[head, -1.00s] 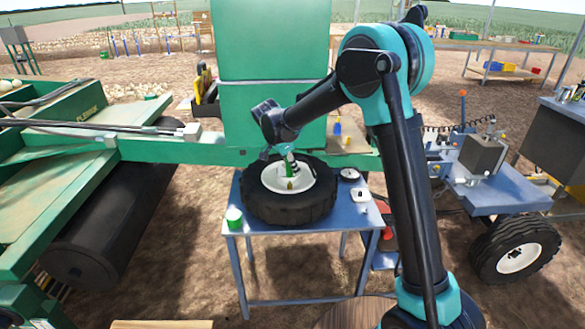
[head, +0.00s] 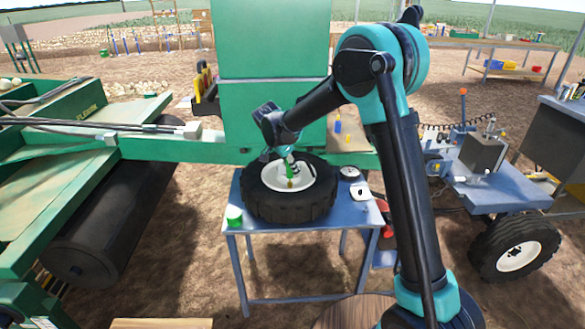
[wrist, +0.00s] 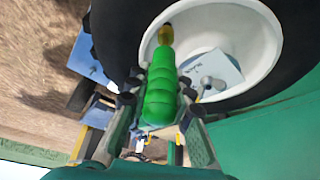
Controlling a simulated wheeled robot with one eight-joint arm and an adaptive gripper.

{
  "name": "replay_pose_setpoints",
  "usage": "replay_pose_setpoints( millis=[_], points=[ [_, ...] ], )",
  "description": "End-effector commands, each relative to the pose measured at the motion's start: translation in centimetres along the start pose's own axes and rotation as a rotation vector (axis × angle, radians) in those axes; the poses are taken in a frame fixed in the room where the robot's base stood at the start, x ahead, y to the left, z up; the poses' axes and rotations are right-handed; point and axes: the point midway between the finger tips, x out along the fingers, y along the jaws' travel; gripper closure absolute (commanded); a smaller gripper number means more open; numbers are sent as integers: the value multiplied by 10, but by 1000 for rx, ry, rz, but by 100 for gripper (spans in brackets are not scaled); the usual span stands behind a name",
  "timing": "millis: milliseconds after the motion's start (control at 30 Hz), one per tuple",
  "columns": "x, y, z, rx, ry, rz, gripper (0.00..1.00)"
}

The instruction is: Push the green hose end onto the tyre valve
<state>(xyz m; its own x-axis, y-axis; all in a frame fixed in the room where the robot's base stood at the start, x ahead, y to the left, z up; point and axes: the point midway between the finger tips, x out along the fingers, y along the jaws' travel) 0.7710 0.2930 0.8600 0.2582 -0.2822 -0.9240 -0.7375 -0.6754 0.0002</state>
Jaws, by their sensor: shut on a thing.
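A black tyre (head: 290,207) with a white rim (head: 262,179) lies flat on a blue table (head: 290,228). My gripper (head: 287,157) is above the rim, shut on the green hose end (head: 289,170). In the wrist view, the hose end (wrist: 160,92) is a ribbed green piece between the fingers, its brass tip (wrist: 166,34) pointing away from the gripper. The tip appears over the inner edge of the white rim (wrist: 245,40). I cannot make out the tyre valve separately from the tip, nor whether they touch. A grey knobbed piece (wrist: 211,85) lies on a pale label inside the rim.
A green can (head: 234,215) stands at the table's front left corner. A tall green machine panel (head: 273,110) stands close behind.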

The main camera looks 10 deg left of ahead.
Motion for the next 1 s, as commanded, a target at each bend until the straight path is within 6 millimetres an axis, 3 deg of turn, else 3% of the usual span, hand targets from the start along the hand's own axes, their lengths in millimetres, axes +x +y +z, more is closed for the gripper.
replay_pose_setpoints(
  millis=[1000],
  points=[
    [13,0,5,0,0,0,100]
  ],
)
